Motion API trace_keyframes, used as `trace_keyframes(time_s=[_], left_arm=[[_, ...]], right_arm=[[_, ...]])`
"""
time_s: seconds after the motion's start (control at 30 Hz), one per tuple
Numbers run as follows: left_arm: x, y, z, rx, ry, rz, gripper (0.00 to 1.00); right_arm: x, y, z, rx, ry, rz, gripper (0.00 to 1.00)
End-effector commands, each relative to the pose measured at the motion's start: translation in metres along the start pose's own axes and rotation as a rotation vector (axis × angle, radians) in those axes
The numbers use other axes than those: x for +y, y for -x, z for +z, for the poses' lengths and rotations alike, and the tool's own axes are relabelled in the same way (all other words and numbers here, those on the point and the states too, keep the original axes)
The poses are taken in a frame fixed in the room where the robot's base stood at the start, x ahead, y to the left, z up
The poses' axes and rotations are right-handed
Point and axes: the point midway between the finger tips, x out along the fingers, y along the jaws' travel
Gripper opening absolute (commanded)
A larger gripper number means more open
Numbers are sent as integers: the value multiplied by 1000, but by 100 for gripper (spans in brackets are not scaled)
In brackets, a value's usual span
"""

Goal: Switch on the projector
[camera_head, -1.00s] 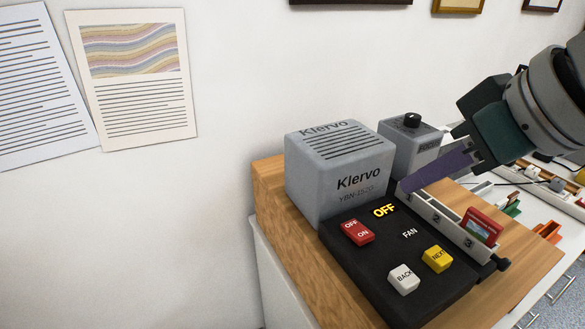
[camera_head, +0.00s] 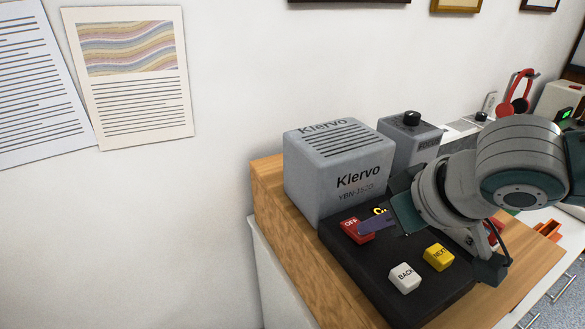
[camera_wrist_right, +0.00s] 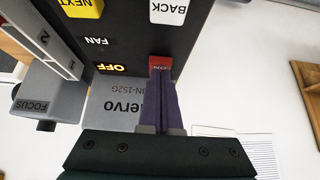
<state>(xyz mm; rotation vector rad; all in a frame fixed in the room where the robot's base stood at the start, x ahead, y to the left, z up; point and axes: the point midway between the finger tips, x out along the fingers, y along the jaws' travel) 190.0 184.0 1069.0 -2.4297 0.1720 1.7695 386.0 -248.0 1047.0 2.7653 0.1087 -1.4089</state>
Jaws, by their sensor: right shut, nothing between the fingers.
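The projector (camera_head: 340,178) is a grey Klervo box with a black control panel (camera_head: 362,268) in front. Its red OFF/ON rocker switch (camera_head: 350,226) is partly covered by my right gripper (camera_head: 372,226). The purple fingers are shut and empty, with their tips at the switch. In the right wrist view the tips (camera_wrist_right: 160,72) are by the switch's ON label (camera_wrist_right: 160,61); I cannot tell whether they press it. The lit orange indicator (camera_wrist_right: 105,67) there reads OFF. My left gripper is not in view.
The panel also has a white BACK button (camera_head: 404,278) and a yellow NEXT button (camera_head: 438,257). A grey focus unit (camera_head: 412,142) with a black knob stands behind. A numbered slide rail (camera_wrist_right: 45,38) runs beside the panel. Red headphones (camera_head: 516,95) are farther back.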

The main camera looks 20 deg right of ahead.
Motion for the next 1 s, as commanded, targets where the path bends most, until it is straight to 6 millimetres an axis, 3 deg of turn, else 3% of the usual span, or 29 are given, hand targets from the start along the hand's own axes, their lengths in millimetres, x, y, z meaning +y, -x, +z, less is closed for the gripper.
trace_keyframes(time_s=[0.27, 0.43, 1.0], left_arm=[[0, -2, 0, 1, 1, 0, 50], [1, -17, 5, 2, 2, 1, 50], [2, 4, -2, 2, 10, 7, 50]], right_arm=[[0, -2, 2, 7, -1, 0, 0], [-1, -14, 12, 102, -3, -2, 0], [0, 2, -3, 98, -3, 0, 0]])
